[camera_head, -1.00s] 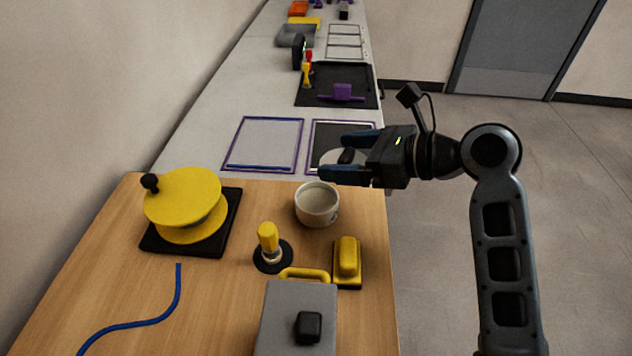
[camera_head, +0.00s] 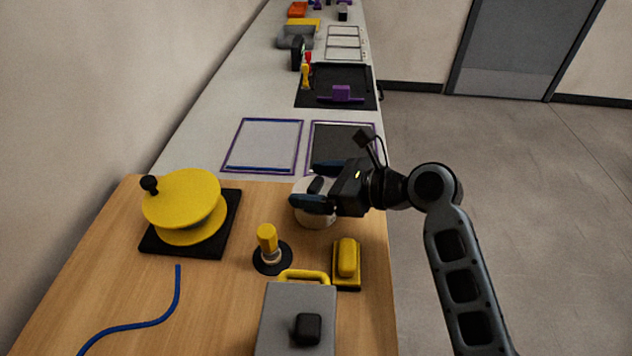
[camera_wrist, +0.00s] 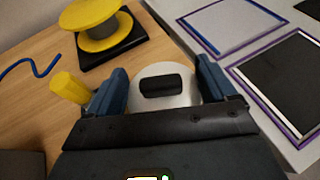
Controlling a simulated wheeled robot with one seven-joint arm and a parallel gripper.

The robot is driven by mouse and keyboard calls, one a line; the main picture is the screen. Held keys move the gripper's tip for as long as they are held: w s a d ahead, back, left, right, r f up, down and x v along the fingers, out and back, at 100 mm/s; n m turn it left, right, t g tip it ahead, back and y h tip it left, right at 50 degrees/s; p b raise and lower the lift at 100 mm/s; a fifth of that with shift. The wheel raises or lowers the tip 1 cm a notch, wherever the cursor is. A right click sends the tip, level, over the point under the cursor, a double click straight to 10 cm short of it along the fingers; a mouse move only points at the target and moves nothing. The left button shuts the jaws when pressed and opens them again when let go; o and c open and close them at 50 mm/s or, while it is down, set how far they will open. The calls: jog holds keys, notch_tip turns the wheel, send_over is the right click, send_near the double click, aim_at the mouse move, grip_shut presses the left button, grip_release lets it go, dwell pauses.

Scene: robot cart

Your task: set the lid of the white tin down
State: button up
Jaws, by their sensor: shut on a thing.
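The white lid (camera_wrist: 167,72) with a black knob (camera_wrist: 163,86) sits between the two blue fingers of my gripper (camera_wrist: 164,84), which are spread at its sides and shut on it. In the head view my gripper (camera_head: 315,186) is over the white tin (camera_head: 318,221), near the right edge of the wooden table top. The fingers and lid hide the tin's opening. Whether the lid touches the tin's rim or hovers just above it I cannot tell.
A yellow round device on a black base (camera_head: 185,208) stands at left. A yellow-handled stamp (camera_head: 268,247), a yellow block (camera_head: 347,261) and a grey box (camera_head: 296,318) stand nearer. A blue cord (camera_head: 143,322) lies front left. Purple-framed panels (camera_head: 263,146) lie beyond.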

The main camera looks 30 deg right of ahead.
jog(key=shift+f, duration=0.15)
jog(key=shift+f, duration=0.35)
jog(key=o, duration=0.8)
jog(key=shift+o, duration=0.2)
jog(key=shift+r, duration=0.35)
jog(key=v, duration=1.2)
jog(key=shift+r+b, duration=0.15)
jog(key=shift+b, duration=0.2)
